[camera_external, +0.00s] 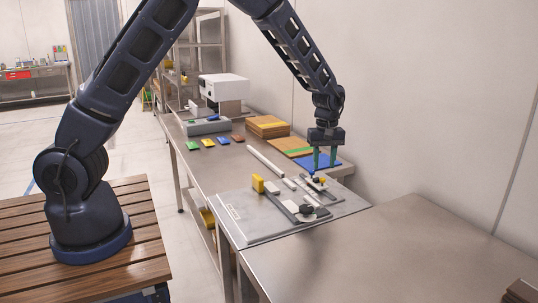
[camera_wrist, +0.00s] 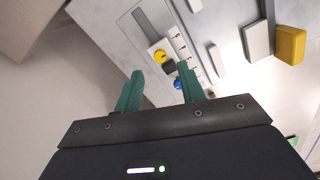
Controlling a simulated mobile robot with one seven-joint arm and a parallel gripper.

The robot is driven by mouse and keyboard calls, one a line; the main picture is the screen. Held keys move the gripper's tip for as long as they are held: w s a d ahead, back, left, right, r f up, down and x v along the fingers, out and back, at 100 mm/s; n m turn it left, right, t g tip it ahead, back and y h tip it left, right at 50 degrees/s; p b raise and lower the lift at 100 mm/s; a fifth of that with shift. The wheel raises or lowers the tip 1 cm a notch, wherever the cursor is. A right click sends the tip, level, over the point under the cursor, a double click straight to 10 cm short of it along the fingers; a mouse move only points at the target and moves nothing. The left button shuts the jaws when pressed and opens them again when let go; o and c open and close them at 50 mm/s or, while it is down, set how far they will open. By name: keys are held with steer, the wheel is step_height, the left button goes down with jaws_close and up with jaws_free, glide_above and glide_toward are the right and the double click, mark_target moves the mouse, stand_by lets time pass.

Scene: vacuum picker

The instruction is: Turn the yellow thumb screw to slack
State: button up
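The yellow thumb screw (camera_wrist: 160,56) shows as a small round knob on a light rail with small holes in the wrist view. A dark block (camera_wrist: 169,67) sits right beside it, and a small blue knob (camera_wrist: 178,84) is near my right finger. In the external view the yellow screw (camera_external: 323,181) is a tiny spot under my fingers. My gripper (camera_wrist: 158,68) has two green fingers, spread apart with nothing held between them. It points down over the fixture (camera_external: 315,187), and the screw lies beyond the fingertips. The exact height gap cannot be told.
The fixture lies on a grey plate (camera_external: 248,222) with a yellow block (camera_external: 257,184) and a dark round part (camera_external: 306,209) nearby. Brown boards (camera_external: 267,126) and a blue sheet (camera_external: 312,160) lie behind. The front bench (camera_external: 390,255) is mostly clear; a wall stands right.

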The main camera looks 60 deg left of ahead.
mark_target(322, 178)
step_height(322, 178, up, 6)
stand_by(0.4)
steer(key=shift+r, duration=0.1)
steer(key=s+a+r+m+t+h, duration=0.15)
steer(key=s+r+m, duration=0.55)
steer(key=s+r, duration=1.3)
steer(key=s+r+m+t+y, duration=0.1)
steer(key=s+m, duration=0.6)
steer(key=s, duration=1.9)
steer(key=shift+a+r+t, duration=0.35)
steer(key=shift+r+t, duration=0.1)
steer(key=shift+t, duration=0.6)
